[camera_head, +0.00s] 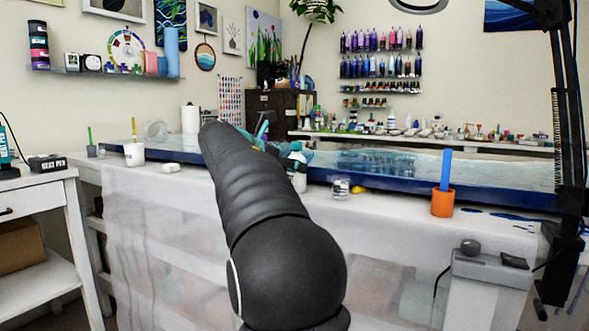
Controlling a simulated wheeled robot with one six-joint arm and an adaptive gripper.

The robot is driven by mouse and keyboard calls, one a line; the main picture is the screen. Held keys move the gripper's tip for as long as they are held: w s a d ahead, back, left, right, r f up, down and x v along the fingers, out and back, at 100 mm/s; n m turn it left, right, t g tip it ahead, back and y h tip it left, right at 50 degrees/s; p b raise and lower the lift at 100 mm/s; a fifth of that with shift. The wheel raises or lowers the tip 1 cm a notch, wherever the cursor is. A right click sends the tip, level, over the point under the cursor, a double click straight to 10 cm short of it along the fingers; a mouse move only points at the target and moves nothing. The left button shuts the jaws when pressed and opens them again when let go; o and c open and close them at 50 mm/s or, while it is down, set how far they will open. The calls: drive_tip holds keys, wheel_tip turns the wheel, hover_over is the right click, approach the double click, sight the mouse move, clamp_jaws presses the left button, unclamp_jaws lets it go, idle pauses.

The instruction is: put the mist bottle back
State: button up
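My black arm rises from the bottom middle and reaches over the front edge of the worktable (460,222). Its far end hides what lies behind it, and I cannot make out my gripper's fingers. A small white bottle (299,181) stands at the table's front edge, just right of my arm and partly covered by it. It may be the mist bottle, but I cannot tell for sure. Teal and blue shapes (263,130) show just behind the arm; they are too small to name.
A blue resin slab (400,185) fills much of the tabletop. Along the front stand a white cup (134,154), a clear jar (341,189) and an orange cup (442,203) with a blue stick. A black stand (570,130) rises at right. Shelves of bottles (380,68) hang behind.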

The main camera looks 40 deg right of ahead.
drive_tip(key=v, duration=0.9)
drive_tip(key=shift+a+p, duration=0.2)
drive_tip(key=shift+p, duration=0.1)
drive_tip(key=shift+s, duration=0.15)
drive_tip(key=s+a+f+m+t+y, duration=0.1)
drive_tip(key=s+a+f+m+y, duration=0.5)
drive_tip(key=s+a+f+m, duration=0.4)
drive_tip(key=s+a+f+m+t+y, duration=0.2)
drive_tip(key=s+a+f+m+y, duration=0.5)
drive_tip(key=s+a+f, duration=0.8)
drive_tip(key=s+f+m, duration=0.2)
drive_tip(key=s+f, duration=0.1)
drive_tip(key=f, duration=0.3)
drive_tip(key=shift+a+m+t, duration=0.25)
drive_tip(key=shift+m+t, duration=0.05)
drive_tip(key=shift+m, duration=0.1)
